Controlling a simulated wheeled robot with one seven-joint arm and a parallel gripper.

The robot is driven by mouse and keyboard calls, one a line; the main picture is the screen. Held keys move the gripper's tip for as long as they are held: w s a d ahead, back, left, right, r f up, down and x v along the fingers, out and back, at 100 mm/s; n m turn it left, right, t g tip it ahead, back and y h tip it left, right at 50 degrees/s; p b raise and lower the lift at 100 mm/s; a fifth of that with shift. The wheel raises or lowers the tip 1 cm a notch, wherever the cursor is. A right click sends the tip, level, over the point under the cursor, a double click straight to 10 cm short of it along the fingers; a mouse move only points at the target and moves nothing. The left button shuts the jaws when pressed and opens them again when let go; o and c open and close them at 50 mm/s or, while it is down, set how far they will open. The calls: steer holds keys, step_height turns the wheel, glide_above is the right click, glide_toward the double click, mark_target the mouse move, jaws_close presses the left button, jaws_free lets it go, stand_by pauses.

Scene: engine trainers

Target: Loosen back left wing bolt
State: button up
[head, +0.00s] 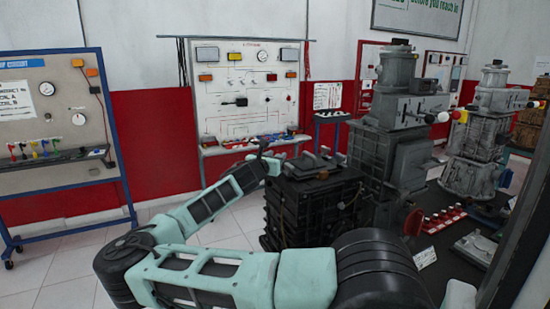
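A black ribbed engine block (308,212) stands in the middle of the head view, behind my arm. Several small light-topped bolts or knobs (308,160) stick up from its top; which of them is the back left wing bolt cannot be made out. My gripper (266,151) is small and dark at the end of my pale green arm, at the block's upper left edge. Its fingers are too small to tell whether they are open or hold anything. Contact with the block or a bolt cannot be told. My arm hides the block's lower part.
Grey engine trainers (398,140) and (490,130) stand close on the right, on a dark table (440,262) with red parts. A blue-framed panel (62,125) stands at left, a white gauge panel (248,100) behind. Tiled floor (60,255) at left is free.

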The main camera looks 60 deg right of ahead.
steer(key=shift+a, duration=0.1)
steer(key=s+a+b, duration=0.2)
steer(key=a+b, duration=0.2)
steer(key=a, duration=1.3)
steer(key=shift+s+b, duration=0.4)
